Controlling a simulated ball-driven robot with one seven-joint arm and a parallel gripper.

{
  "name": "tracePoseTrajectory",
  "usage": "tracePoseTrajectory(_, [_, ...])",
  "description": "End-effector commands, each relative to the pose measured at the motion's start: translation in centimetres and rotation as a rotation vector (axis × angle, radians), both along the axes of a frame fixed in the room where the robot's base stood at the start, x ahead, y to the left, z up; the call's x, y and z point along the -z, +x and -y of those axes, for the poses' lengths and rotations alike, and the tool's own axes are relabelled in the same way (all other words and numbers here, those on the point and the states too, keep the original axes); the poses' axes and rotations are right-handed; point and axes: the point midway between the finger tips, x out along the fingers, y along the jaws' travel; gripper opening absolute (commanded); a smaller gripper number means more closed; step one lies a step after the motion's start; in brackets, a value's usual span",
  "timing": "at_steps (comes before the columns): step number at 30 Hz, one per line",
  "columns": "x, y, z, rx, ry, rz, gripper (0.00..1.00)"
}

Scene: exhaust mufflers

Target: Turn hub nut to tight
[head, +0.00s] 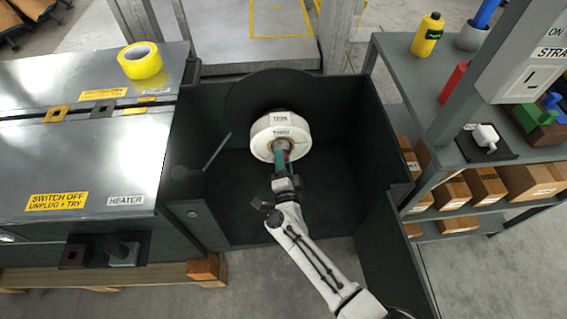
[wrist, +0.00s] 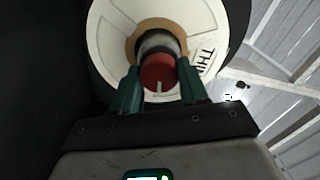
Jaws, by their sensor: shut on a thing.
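The hub nut (wrist: 157,72) has a red end face with a pale mark line, which points down in the wrist view. It sits on a metal shaft in front of a white reel (head: 270,138) with printed labels. The reel also fills the top of the wrist view (wrist: 113,28). My gripper (wrist: 158,88) has its green fingers on either side of the nut and is shut on it. In the head view my gripper (head: 283,165) reaches the front of the reel; the fingers partly hide the nut there.
A dark open-topped enclosure (head: 232,235) surrounds the reel, with walls close on both sides. A grey cabinet (head: 75,150) with a yellow tape roll (head: 141,62) stands at left. Shelves with boxes (head: 485,185) stand at right. A thin lever (head: 217,150) is left of the reel.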

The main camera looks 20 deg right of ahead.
Motion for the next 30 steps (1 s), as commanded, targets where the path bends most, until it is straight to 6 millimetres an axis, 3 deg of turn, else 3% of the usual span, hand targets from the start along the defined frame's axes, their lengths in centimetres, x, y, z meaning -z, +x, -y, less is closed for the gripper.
tracePoseTrajectory(12, [-0.10,0.09,0.25,0.005,0.170,0.059,0.13])
tracePoseTrajectory(28, [-0.08,0.08,0.31,0.006,0.193,0.065,0.13])
tracePoseTrajectory(29, [-0.08,0.08,0.31,0.007,0.193,0.066,0.45])
tracePoseTrajectory(30, [-0.08,0.08,0.31,0.007,0.193,0.066,0.49])
